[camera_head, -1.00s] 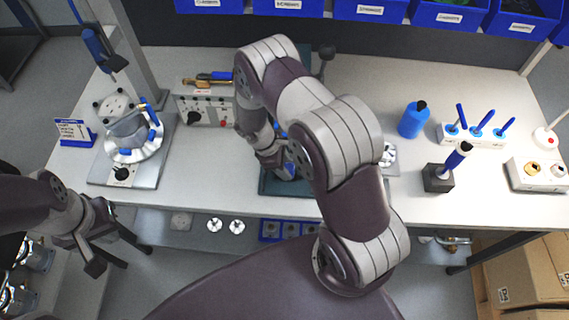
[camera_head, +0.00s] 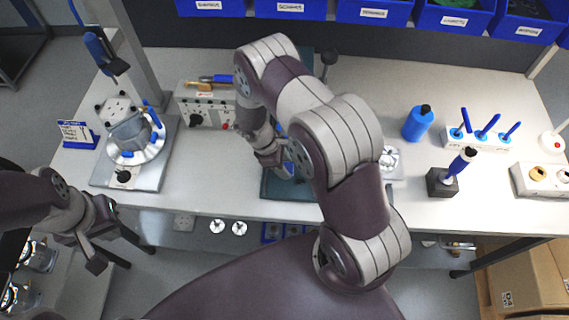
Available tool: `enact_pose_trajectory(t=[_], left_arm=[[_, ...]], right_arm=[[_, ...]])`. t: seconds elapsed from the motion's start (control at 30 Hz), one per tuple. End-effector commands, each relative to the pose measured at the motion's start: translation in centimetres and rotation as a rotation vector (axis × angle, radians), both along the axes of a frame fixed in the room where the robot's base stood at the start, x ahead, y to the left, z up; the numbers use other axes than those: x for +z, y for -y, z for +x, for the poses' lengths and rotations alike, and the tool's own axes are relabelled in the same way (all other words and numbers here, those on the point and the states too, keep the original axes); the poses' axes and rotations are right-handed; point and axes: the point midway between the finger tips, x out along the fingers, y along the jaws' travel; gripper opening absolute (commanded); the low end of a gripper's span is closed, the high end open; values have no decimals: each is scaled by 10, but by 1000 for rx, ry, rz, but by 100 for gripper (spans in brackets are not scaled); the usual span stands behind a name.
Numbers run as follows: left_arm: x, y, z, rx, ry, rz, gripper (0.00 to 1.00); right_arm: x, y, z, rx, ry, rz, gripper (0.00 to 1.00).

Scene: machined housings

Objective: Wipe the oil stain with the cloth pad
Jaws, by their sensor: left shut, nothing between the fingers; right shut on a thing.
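My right gripper (camera_head: 288,168) points down over the dark teal mat (camera_head: 290,192) in the middle of the bench. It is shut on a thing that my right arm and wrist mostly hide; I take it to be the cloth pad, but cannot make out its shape. No oil stain can be made out; my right arm covers much of the mat. My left gripper (camera_head: 98,250) is shut and empty, low at the left, off the bench's front edge.
A fixture with a metal housing (camera_head: 128,130) stands at the left of the bench (camera_head: 210,165). A control box (camera_head: 205,108) is behind. A blue bottle (camera_head: 418,122), a black block with a blue-handled tool (camera_head: 442,182) and a driver rack (camera_head: 480,138) stand right. Blue bins line the back.

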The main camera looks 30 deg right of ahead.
Motion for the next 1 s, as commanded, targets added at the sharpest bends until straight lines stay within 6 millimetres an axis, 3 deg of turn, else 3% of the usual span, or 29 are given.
enact_pose_trajectory(t=[0.07,0.6,1.0], left_arm=[[12,0,0,0,1,0,0],[51,0,0,0,1,0,0],[57,0,0,0,0,0,0]], right_arm=[[23,-1,1,1,3,0,15],[71,-5,2,-4,1,1,15],[79,-6,2,-5,0,0,15]])
